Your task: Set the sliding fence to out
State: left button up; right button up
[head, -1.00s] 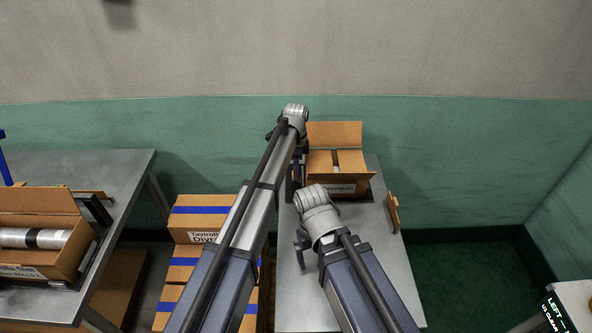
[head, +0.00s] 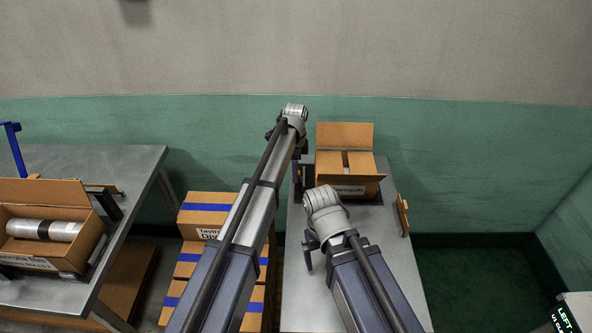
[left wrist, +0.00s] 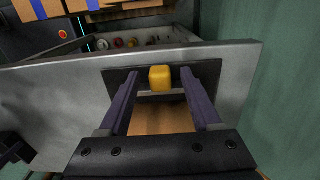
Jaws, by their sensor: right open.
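In the left wrist view, a yellow knob (left wrist: 160,78) stands at a dark plate with a slot (left wrist: 120,78) on a grey metal panel (left wrist: 50,95). I take the knob to belong to the sliding fence, but its setting cannot be read. My left gripper (left wrist: 159,74) is open, one finger on each side of the knob with gaps showing. In the head view the left gripper (head: 301,152) is mostly hidden behind its wrist, at the far left part of the right-hand table (head: 310,290). My right gripper (head: 308,252) is open and empty above that table's left edge.
An open cardboard box (head: 345,180) stands at the back of the right-hand table, with a brown wooden piece (head: 402,215) at the right edge. Stacked boxes (head: 207,208) stand between the tables. The left table (head: 140,165) holds an open box with a roll (head: 45,230).

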pick_arm(q)
jog(key=shift+r, duration=0.15)
pick_arm(e)
jog(key=shift+r, duration=0.2)
pick_arm(q)
notch_tip(320, 180, up, 8)
jog(key=p, duration=0.8)
jog(key=shift+f, duration=0.2)
pick_arm(e)
notch_tip(320, 180, up, 7)
jog(key=shift+r, duration=0.2)
pick_arm(q)
jog(key=s+a+n, duration=0.5)
jog(key=s+n, duration=0.1)
jog(key=s, duration=0.3)
jog(key=s+a+n, duration=0.4)
jog(key=s+n, duration=0.2)
jog(key=s, duration=0.3)
jog(key=s+a+n, duration=0.5)
jog(key=s+n, duration=0.1)
jog(key=s, duration=0.4)
jog(key=s+d+m+y, duration=0.1)
jog(key=s+d+m, duration=0.2)
jog(key=d, duration=0.7)
jog(key=shift+s+d+m, duration=0.35)
jog(key=shift+s+m, duration=0.05)
jog(key=shift+s, duration=0.6)
